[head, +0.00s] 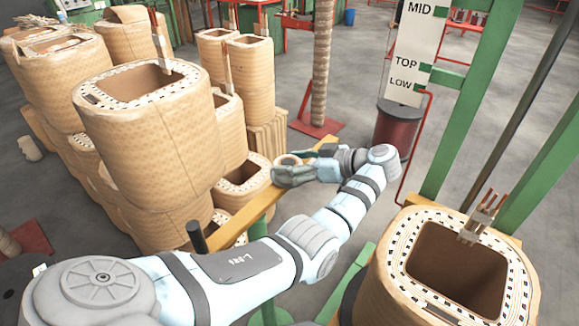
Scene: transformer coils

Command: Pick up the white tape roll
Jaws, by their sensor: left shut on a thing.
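A pale, cream-looking tape roll (288,160) shows just behind and above the fingers of my left gripper (284,174). The roll's lower part is hidden by the fingers. My left gripper is shut on the roll, beside the yellow beam (246,221) and close to the wrapped coils. I cannot tell whether the roll still touches the beam. My right gripper is not in view.
Large tan wrapped coils (150,130) stand stacked at the left. Another coil (450,270) stands at the lower right near green posts (470,100). A dark red drum (397,130) stands beyond my wrist. Grey floor is open at the back middle.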

